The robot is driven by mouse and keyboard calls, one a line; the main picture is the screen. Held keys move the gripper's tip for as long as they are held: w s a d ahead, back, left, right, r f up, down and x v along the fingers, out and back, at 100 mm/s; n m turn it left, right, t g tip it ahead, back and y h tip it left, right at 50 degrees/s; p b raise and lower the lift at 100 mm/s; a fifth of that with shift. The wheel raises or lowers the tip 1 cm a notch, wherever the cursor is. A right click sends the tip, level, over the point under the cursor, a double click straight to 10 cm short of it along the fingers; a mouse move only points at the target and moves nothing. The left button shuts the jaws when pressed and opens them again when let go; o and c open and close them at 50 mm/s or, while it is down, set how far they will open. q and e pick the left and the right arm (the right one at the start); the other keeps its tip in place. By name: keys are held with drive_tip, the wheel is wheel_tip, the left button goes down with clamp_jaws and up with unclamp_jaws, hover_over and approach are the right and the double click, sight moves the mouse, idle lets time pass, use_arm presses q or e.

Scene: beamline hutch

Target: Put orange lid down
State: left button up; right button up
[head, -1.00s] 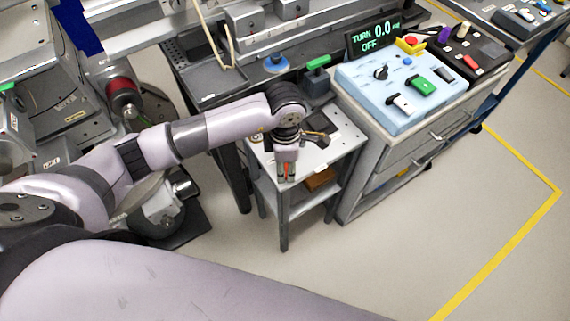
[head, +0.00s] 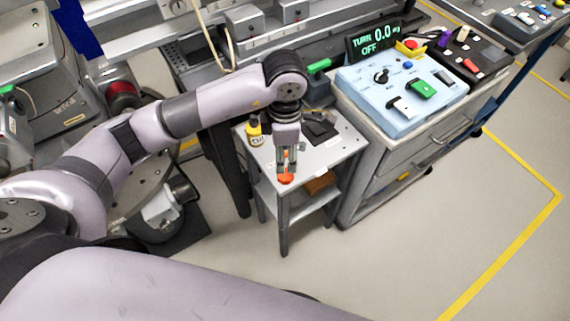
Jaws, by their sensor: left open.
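The orange lid (head: 286,178) lies at the front edge of the small grey side table (head: 318,160) in the head view. My left gripper (head: 286,168) points down directly above the lid, with its fingers apart. Whether the fingertips still touch the lid is too small to tell. A small bottle with a yellow top (head: 254,131) stands on the same table, to the left of my gripper. My right gripper is not in view.
A dark flat item (head: 322,130) lies at the back of the side table. A light-blue control box (head: 402,92) stands on the drawer cabinet to the right. A lower shelf holds a brown block (head: 320,183). Open floor lies in front.

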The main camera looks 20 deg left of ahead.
use_arm(q)
drive_tip(key=shift+r, duration=2.3)
drive_tip(key=shift+d, duration=0.1)
